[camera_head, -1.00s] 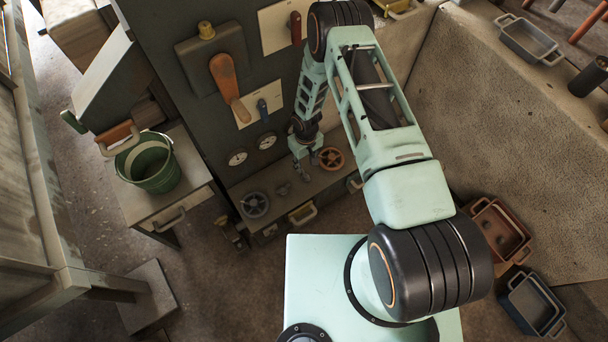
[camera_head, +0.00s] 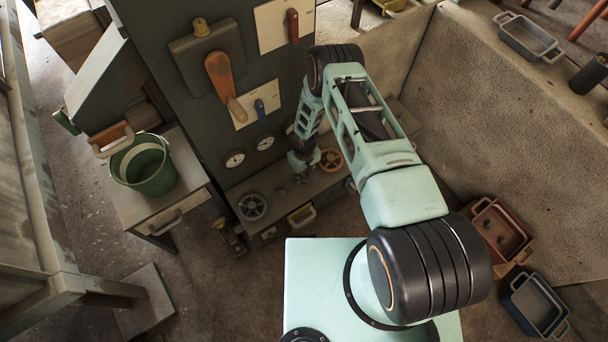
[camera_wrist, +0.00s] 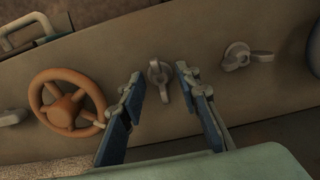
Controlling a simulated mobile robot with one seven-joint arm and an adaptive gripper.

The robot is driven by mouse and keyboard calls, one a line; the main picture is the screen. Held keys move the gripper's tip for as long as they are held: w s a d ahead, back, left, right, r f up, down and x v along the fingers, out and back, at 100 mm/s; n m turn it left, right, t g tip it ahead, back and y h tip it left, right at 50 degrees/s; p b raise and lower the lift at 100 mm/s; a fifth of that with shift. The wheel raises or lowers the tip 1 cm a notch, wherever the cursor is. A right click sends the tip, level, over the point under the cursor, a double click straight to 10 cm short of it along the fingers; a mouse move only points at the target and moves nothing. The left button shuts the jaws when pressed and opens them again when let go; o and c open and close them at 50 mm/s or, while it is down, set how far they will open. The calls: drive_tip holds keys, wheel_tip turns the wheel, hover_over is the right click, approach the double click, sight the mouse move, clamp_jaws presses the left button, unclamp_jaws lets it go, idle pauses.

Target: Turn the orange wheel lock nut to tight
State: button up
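The orange wheel (camera_wrist: 68,102) lies at the left of the wrist view, on the panel's ledge. It also shows in the head view (camera_head: 331,160), just right of my gripper. A grey wing-shaped lock nut (camera_wrist: 158,72) stands beside the wheel, one wing toward my gripper. My gripper (camera_wrist: 160,80) is open, its two blue-padded fingers on either side of this nut. I see a gap on both sides; contact is not visible. A second grey wing nut (camera_wrist: 240,52) sits farther right. In the head view my arm partly hides the gripper and the near nut.
A dark wheel (camera_head: 253,206) is on the same ledge, left of the nuts in the head view. A green bucket (camera_head: 146,164) stands on a side table.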

clamp_jaws()
drive_tip(key=shift+m+b, duration=0.3)
drive_tip(key=m+b, duration=0.2)
drive_tip(key=m, duration=0.1)
drive_tip(key=shift+f, duration=0.15)
drive_tip(key=m+b, duration=0.2)
drive_tip(key=m, duration=0.1)
drive_tip(key=shift+m+b, duration=0.3)
drive_tip(key=m+b, duration=0.3)
drive_tip(key=m, duration=0.2)
drive_tip(key=m+b, duration=0.2)
drive_tip(key=m, duration=0.3)
drive_tip(key=shift+m, duration=0.4)
